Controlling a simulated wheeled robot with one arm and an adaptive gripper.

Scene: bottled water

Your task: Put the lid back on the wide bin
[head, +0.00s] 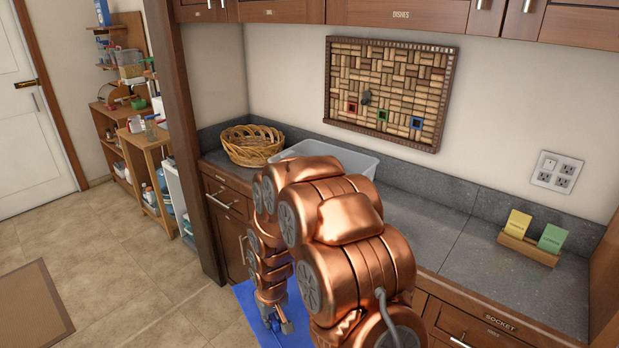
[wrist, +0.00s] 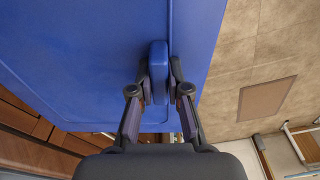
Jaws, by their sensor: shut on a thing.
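The blue lid (wrist: 90,60) fills the upper left of the wrist view, with a raised blue handle (wrist: 158,60) on its face. My gripper (wrist: 159,88) is shut on this handle, one dark finger on each side. In the head view part of the lid (head: 246,299) shows low in front of the cabinets, beyond and beside my gripper (head: 283,325); my arm hides the rest. The wide bin (head: 345,157) is a pale, open-topped container on the grey counter. My arm covers its front, and its inside is mostly hidden.
A wicker basket (head: 252,145) stands left of the bin. A wooden holder (head: 528,249) with yellow and green cards sits at the counter's right. The counter (head: 425,225) between is clear. A wooden post (head: 183,130) rises at the left counter end.

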